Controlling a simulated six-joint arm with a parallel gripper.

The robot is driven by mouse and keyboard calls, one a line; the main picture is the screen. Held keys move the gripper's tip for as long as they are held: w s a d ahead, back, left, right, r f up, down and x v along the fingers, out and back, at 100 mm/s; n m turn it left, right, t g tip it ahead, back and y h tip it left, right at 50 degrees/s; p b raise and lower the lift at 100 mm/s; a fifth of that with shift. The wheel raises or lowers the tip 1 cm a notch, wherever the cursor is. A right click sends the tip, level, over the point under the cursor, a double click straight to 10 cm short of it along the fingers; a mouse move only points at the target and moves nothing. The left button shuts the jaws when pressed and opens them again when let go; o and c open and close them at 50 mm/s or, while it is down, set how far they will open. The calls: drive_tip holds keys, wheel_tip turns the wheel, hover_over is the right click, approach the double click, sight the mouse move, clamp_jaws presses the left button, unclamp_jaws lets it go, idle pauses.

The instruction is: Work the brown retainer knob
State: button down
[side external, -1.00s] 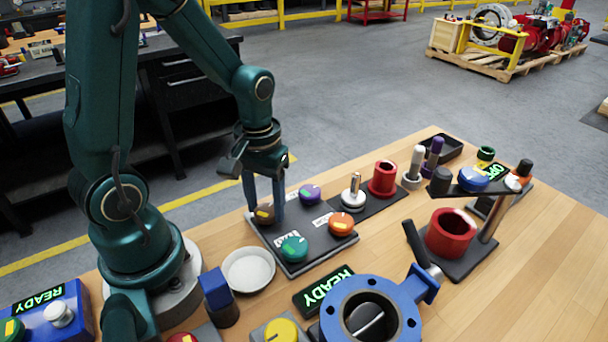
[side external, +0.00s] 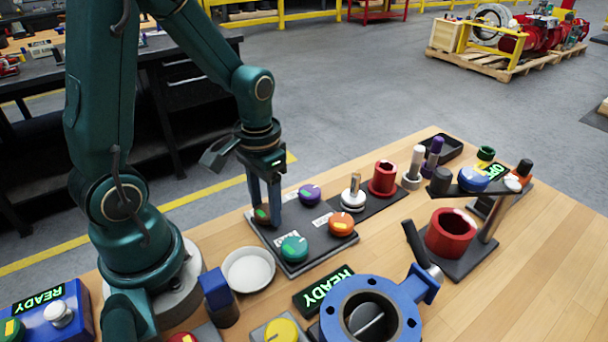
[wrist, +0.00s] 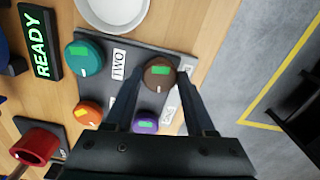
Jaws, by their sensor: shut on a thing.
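The brown retainer knob (wrist: 158,83) is a round cap on the dark panel (wrist: 119,38), with a lit green patch and a white mark. In the side view the knob (side external: 261,217) is partly hidden by my fingers. My gripper (wrist: 162,77) points down over it and is shut on it, one finger on each side. A teal knob (wrist: 84,57), an orange knob (wrist: 89,114) and a purple knob (wrist: 146,121) share the panel. The teal and purple knobs show green patches, and the orange knob shows a yellow one.
A white dish (side external: 248,270) stands beside the panel. A "READY" display (side external: 323,291) and a blue valve body (side external: 406,310) are in front.

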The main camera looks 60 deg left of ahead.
sight(266, 210)
drive_tip(key=shift+c, duration=1.2)
unclamp_jaws()
drive_tip(key=shift+r, duration=2.6)
drive_tip(key=shift+w+d+r, duration=0.15)
drive_tip(key=shift+r, duration=0.05)
drive_tip(key=s+d+r+m+t, duration=0.1)
drive_tip(key=s+d+r+t, duration=0.3)
drive_tip(key=d+r+t, duration=0.1)
drive_tip(key=shift+s+d+r+m+t, duration=0.3)
drive_tip(key=shift+s+d+r+m, duration=0.15)
drive_tip(key=shift+r, duration=0.65)
